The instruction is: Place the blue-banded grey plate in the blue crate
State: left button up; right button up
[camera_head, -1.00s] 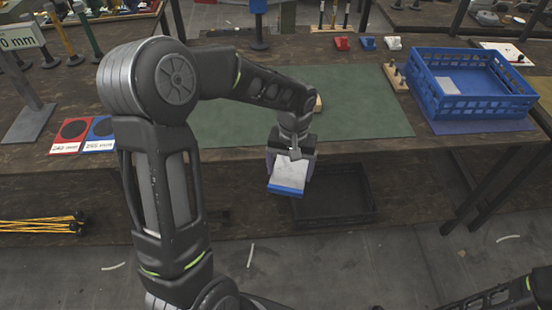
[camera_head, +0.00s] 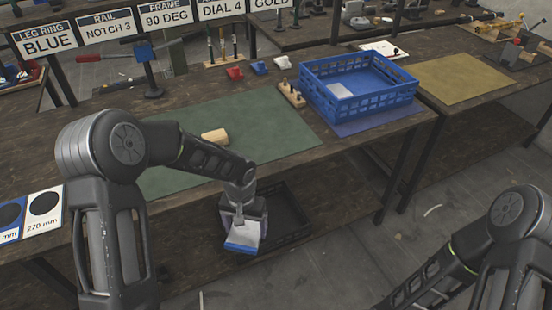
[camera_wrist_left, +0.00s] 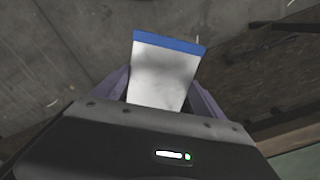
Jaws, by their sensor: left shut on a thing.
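The blue-banded grey plate (camera_head: 242,238) is held in my left gripper (camera_head: 242,222), in front of the table's near edge and above a dark bin on the lower shelf. In the left wrist view the plate (camera_wrist_left: 163,75) sits between the two fingers, its blue band at the far end. The blue crate (camera_head: 345,103) stands on the table to the right of and beyond the gripper. A pale flat piece shows inside the crate. My right arm shows at the lower right; its gripper is out of the picture.
A green mat (camera_head: 270,125) covers the table's middle, with a wooden cylinder (camera_head: 215,136) on it. A wooden block with pegs (camera_head: 291,95) stands just left of the crate. Small red, blue and white pieces lie behind. A dark bin (camera_head: 288,222) sits below the table edge.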

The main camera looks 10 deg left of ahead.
aim_at(371, 88)
jog(key=i+l, duration=0.15)
jog(key=l, duration=0.25)
jog(key=i+l, duration=0.2)
jog(key=l, duration=0.2)
jog(key=i+l+u, duration=0.1)
jog(key=l, duration=0.3)
jog(key=i+l, duration=0.2)
jog(key=l, duration=0.2)
jog(key=i+l, duration=0.15)
jog(key=l, duration=0.25)
jog(key=i+l+u, duration=0.1)
jog(key=l, duration=0.3)
jog(key=i+l, duration=0.2)
jog(key=l, duration=0.2)
jog(key=i+l+u, duration=0.1)
jog(key=l, duration=0.35)
jog(key=i, duration=0.05)
